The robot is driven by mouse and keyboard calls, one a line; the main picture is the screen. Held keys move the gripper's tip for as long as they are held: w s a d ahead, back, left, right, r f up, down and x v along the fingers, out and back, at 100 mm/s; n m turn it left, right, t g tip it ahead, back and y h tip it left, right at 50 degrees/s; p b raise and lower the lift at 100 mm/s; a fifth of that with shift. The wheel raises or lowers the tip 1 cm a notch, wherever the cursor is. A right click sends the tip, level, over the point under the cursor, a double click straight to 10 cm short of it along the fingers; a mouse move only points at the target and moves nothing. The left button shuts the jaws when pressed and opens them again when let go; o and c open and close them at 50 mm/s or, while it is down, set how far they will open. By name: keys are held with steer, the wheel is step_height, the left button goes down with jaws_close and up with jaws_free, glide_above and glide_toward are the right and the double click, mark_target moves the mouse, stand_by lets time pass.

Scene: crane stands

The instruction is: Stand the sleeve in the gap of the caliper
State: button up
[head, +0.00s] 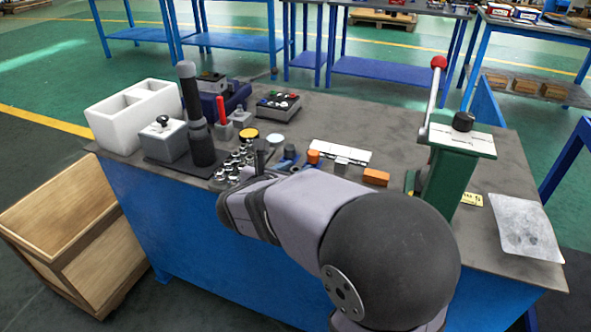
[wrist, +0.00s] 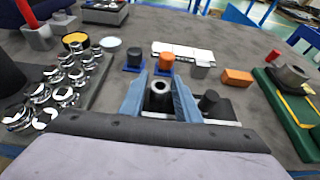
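The sleeve (wrist: 160,88), a dark cylinder with a pale ring-shaped top and a hole, sits between the two blue-grey fingers of my gripper (wrist: 159,92) in the wrist view. In the head view my gripper (head: 262,152) is low over the front of the bench, and the sleeve cannot be made out. I cannot identify the caliper with certainty. A light bar (wrist: 222,123) and a short black cylinder (wrist: 208,101) show just right of the fingers.
Several shiny metal parts (wrist: 68,97) stand close on the left. Black (wrist: 134,57) and orange (wrist: 166,58) capped pieces stand just beyond the fingers. An orange block (head: 376,177) and green lever press (head: 455,172) are on the right. The bench's back middle is clear.

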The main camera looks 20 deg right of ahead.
steer(key=shift+r, duration=0.1)
steer(key=shift+r, duration=0.15)
steer(key=shift+a+r+p, duration=0.1)
steer(key=shift+a+p, duration=0.05)
steer(key=shift+p, duration=0.15)
steer(key=p+v, duration=0.2)
steer(key=v, duration=0.9)
steer(key=shift+s+a+p, duration=0.2)
steer(key=shift+s+p, duration=0.1)
steer(key=shift+s, duration=0.05)
